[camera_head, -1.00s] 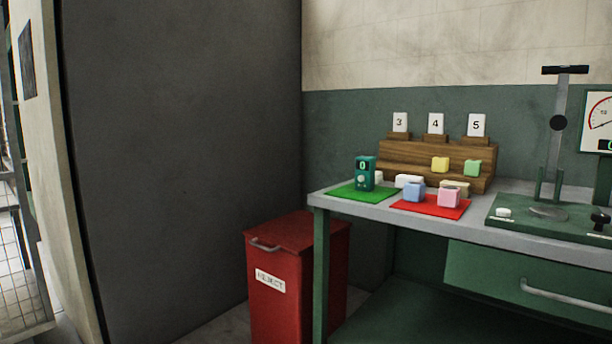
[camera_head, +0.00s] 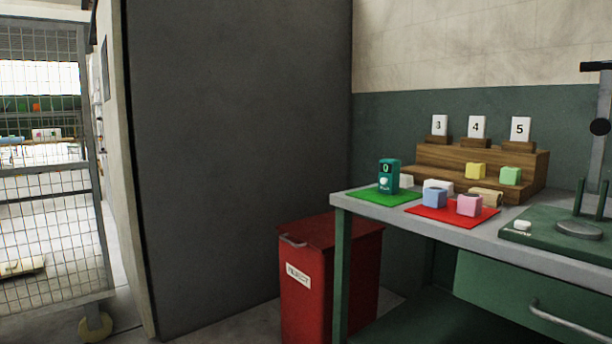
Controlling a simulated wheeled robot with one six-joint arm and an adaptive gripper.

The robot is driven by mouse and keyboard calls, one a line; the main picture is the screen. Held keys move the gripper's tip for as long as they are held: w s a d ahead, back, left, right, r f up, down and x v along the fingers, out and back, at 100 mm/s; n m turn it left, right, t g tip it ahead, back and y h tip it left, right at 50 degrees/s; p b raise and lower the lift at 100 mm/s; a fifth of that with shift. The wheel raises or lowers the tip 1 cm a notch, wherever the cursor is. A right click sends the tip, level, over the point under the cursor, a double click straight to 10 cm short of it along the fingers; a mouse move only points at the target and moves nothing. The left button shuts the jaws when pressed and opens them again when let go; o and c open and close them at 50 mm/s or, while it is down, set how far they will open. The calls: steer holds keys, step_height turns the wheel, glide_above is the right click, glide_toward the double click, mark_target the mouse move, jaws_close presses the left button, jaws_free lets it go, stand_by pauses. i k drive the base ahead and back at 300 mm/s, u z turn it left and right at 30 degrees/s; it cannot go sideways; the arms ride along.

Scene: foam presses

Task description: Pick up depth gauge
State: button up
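A small teal device with a green "0" on its display (camera_head: 389,176) stands upright on a green mat (camera_head: 362,195) at the left end of the workbench. It may be the depth gauge; no label confirms this. Nothing touches it from above. My gripper is not in view.
A red mat (camera_head: 424,213) holds a blue block (camera_head: 434,197) and a pink block (camera_head: 469,204). A wooden stepped rack (camera_head: 436,157) stands behind, with number cards. A green press base (camera_head: 540,238) is at right. A red reject bin (camera_head: 330,265) stands left of the bench; a mesh cage (camera_head: 45,180) is far left.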

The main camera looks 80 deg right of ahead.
mark_target(389, 168)
steer(key=u, duration=0.55)
steer(key=k, duration=1.4)
steer(key=z, duration=2.05)
